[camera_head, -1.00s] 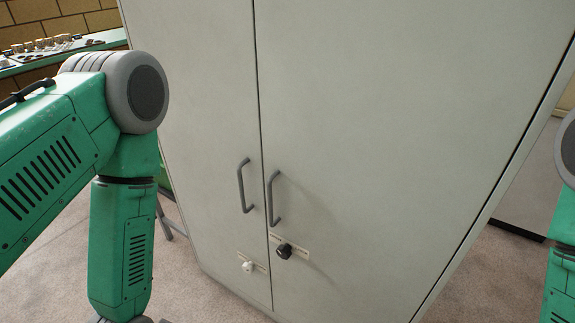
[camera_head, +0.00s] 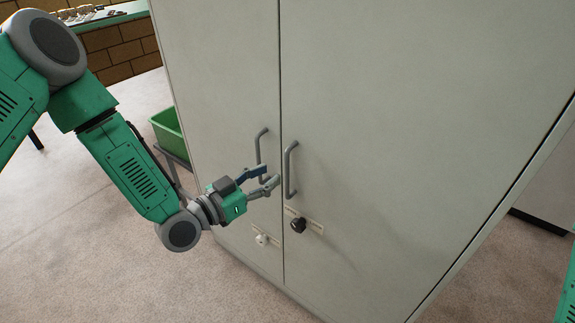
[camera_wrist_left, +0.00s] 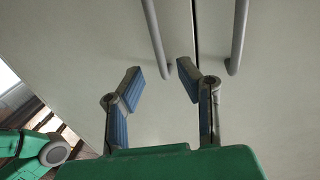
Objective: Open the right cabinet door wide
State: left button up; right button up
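The right cabinet door (camera_head: 400,130) is a tall pale grey panel, shut flush beside the left door (camera_head: 220,90). Its grey bar handle (camera_head: 288,172) stands by the middle seam, above a black knob (camera_head: 298,225). The left door's handle (camera_head: 259,150) is just left of the seam, with a white knob (camera_head: 261,239) below. My left gripper (camera_head: 271,178) is open and empty in front of the handles, near their lower ends. In the wrist view its fingers (camera_wrist_left: 157,77) are spread, below the left handle (camera_wrist_left: 156,40) and the right handle (camera_wrist_left: 238,40). My right gripper is out of view.
A green bin (camera_head: 168,132) on a dark stand is left of the cabinet (camera_head: 168,60). A green-topped table (camera_head: 110,20) with small items stands at the back left. Carpet floor (camera_head: 90,250) is clear at lower left.

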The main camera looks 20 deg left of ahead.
pick_arm(q)
jog(key=x, duration=0.6)
jog(key=shift+w+d+b, duration=0.1)
jog(key=shift+w+b, duration=0.1)
jog(key=shift+b, duration=0.1)
grip_shut()
